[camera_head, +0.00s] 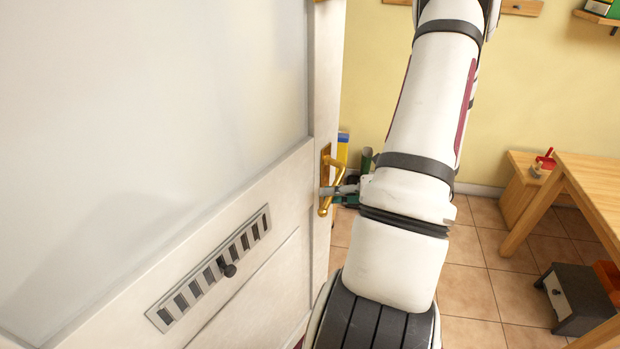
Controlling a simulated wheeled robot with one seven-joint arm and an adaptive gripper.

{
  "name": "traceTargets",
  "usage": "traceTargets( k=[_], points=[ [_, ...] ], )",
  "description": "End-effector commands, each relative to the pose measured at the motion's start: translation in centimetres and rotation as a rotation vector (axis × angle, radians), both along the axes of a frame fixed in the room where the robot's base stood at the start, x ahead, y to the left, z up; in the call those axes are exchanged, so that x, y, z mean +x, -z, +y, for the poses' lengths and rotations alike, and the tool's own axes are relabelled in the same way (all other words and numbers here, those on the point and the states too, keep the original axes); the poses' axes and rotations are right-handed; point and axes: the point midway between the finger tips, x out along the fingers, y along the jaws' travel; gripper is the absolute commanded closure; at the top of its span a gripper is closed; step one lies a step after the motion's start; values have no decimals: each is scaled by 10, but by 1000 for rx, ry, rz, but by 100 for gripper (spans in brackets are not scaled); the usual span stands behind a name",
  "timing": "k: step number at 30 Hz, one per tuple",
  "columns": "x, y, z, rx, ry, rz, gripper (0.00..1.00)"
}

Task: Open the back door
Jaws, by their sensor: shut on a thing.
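The white door (285,255) fills the left of the view, with a large frosted pane (150,120) and a slatted vent (212,270) with a dark knob. A brass handle (326,192) sits on a plate near the door's right edge. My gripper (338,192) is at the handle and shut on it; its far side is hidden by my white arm. Whether the latch is released cannot be told from this view.
A wooden table (590,185) and a small bench (520,180) stand at the right. A grey box (575,298) is on the floor below the table. Tiled floor (470,285) lies clear between my arm and the table.

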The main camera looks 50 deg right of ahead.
Motion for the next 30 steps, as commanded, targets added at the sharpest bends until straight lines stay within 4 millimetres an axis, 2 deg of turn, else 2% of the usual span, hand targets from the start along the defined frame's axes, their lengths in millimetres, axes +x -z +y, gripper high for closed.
traceTargets(
  k=[1, 5, 15, 16, 18, 19, 30],
  points=[
    [-13, -4, -4, -5, 9, -4, 100],
    [-28, -3, -2, -5, 4, -7, 100],
    [-30, -2, 1, -3, -3, -8, 100],
    [-30, -2, 1, -3, -3, -8, 84],
    [-30, -2, 2, -2, -3, -7, 68],
    [-30, -2, 2, -1, -4, -6, 65],
    [-33, -2, 1, 1, -3, -3, 65]
  ],
)
